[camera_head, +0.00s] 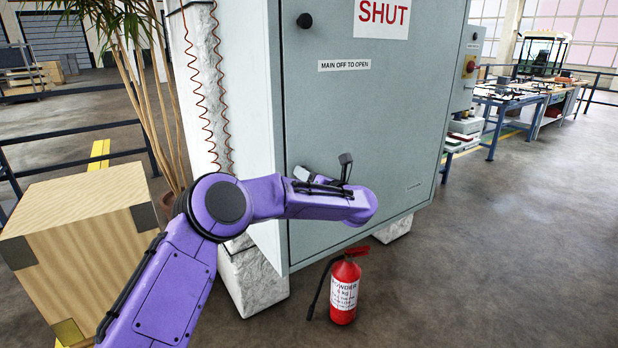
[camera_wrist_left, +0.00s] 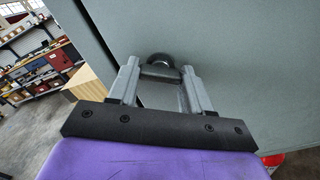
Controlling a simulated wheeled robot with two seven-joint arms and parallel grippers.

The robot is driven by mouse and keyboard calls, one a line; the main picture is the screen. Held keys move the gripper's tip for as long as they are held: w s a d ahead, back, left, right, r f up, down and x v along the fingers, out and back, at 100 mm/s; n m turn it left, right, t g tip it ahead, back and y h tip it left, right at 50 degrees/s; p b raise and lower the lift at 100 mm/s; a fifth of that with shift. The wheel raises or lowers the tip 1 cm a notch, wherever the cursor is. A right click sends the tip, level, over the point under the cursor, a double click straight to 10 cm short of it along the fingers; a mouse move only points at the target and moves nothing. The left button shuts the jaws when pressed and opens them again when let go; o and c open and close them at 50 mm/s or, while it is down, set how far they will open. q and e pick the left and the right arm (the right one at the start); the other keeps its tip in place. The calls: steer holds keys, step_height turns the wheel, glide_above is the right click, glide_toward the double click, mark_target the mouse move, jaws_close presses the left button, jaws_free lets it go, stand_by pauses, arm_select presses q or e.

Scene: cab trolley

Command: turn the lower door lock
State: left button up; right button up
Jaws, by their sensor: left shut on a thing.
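The grey cabinet door (camera_head: 372,110) is shut, with a black upper lock (camera_head: 304,20) near its top left edge. The lower door lock (camera_wrist_left: 160,59) shows in the left wrist view as a dark round knob at my left gripper's fingertips. My left gripper (camera_wrist_left: 160,72) is shut on this lock, one grey finger on each side. In the head view my purple left arm reaches across the door's lower left, and the forearm and wrist hide the lower lock there. My right gripper is not in view.
A red fire extinguisher (camera_head: 344,290) stands on the floor below the door. A wooden crate (camera_head: 80,220) and a plant (camera_head: 140,60) stand left of the cabinet. Workbenches (camera_head: 500,100) are at the back right. The floor at right is clear.

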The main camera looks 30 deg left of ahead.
arm_select(q)
steer(key=shift+m+p, duration=2.15)
steer(key=shift+m, duration=3.85)
steer(key=o, duration=1.1)
steer(key=shift+c, duration=0.2)
steer(key=b+v, duration=0.2)
steer(key=v, duration=0.8)
steer(key=shift+s+d, duration=0.15)
steer(key=shift+d, duration=0.1)
